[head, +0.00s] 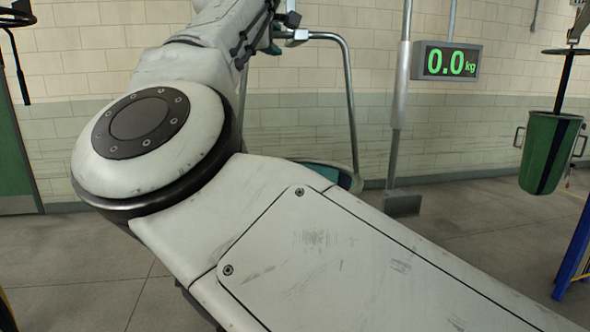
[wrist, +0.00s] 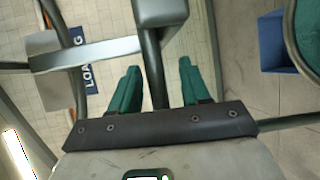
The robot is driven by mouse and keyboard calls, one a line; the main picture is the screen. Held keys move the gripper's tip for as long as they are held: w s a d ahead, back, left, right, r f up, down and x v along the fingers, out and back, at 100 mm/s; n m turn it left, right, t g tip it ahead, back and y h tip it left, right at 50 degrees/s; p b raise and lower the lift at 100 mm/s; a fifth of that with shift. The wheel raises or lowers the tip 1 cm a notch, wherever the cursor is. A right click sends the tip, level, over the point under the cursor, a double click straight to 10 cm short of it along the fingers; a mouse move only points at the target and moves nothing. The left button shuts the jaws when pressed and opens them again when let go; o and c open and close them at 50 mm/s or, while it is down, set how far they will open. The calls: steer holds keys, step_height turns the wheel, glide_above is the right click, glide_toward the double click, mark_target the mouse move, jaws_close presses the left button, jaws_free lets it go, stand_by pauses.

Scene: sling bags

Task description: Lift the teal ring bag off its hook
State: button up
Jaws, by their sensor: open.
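The teal ring bag (head: 351,110) shows as a bent grey metal tube frame, with a teal, grey-rimmed lower part partly hidden behind my arm. In the wrist view its teal part with a curved rim (wrist: 310,35) appears at the right edge. My gripper (wrist: 157,85) is open, with green fingers on either side of a dark grey tube. I cannot tell whether either finger touches the tube. In the head view my gripper (head: 285,38) is at the top of the frame, largely hidden by my arm. A grey block (wrist: 160,12) and flat bar (wrist: 90,54) lie beyond the fingers; the hook contact is unclear.
A grey post (head: 398,100) and a scale display (head: 447,62) reading 0.0 kg are right of the frame. A blue object (wrist: 273,42) lies beside the teal part. Open floor shows at right.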

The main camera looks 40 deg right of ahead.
jaws_close()
stand_by(0.4)
steer(key=shift+f, duration=0.1)
stand_by(0.8)
